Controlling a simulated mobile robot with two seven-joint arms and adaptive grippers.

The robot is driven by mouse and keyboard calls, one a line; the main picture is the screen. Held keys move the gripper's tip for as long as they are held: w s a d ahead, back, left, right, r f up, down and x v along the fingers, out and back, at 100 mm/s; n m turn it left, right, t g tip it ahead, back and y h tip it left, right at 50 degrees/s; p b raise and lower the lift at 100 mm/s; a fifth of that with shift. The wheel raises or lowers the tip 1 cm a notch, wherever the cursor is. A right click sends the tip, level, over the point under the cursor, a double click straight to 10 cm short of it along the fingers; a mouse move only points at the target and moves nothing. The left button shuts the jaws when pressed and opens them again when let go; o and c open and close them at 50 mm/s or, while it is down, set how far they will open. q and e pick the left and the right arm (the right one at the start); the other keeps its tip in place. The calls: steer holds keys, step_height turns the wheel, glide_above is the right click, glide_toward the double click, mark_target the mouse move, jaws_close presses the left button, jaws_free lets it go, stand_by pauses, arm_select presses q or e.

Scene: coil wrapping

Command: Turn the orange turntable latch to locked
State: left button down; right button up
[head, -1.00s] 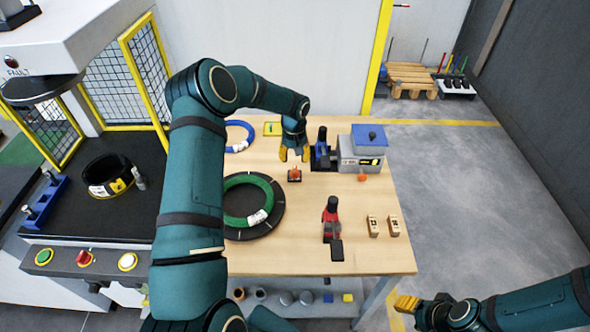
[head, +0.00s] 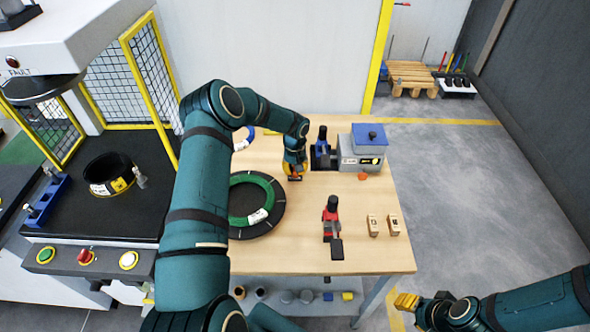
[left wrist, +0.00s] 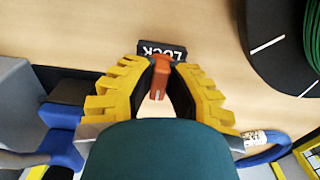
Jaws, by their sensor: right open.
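The orange turntable latch (left wrist: 160,77) stands on the wooden table, beside a dark plate reading LOCK (left wrist: 162,49) that appears upside down in the left wrist view. My left gripper (head: 294,173) is lowered over the latch. In the left wrist view its yellow fingers (left wrist: 163,72) lie on both sides of the latch, their dark pads closed against it. In the head view the gripper mostly hides the latch. The black turntable (head: 276,218) carries a green coil (head: 238,181), left of the latch and nearer me. My right gripper (head: 407,302) is open and empty, off the table's right front corner.
A grey box with a blue lid (head: 369,136) and a blue-handled tool (head: 322,145) stand close right of my left gripper. A red-and-black tool (head: 332,219) and two small wooden blocks (head: 373,226) lie nearer. A blue coil (head: 250,137) lies behind.

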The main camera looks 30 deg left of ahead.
stand_by(0.4)
arm_select(q)
steer(key=m+b, duration=0.3)
steer(key=shift+f, duration=0.2)
steer(key=m+b, duration=0.2)
steer(key=m, duration=0.2)
steer(key=shift+s+a+m, duration=0.1)
steer(key=shift+a+m, duration=0.05)
steer(key=shift+m, duration=0.25)
steer(key=m+b, duration=0.1)
steer(key=m, duration=0.1)
steer(key=shift+m, duration=0.3)
steer(key=m+b, duration=0.1)
steer(key=m, duration=0.1)
steer(key=shift+a+m, duration=0.15)
steer(key=shift+m, duration=0.25)
steer(key=m, duration=0.4)
steer(key=shift+m+b, duration=0.3)
steer(key=shift+b, duration=0.1)
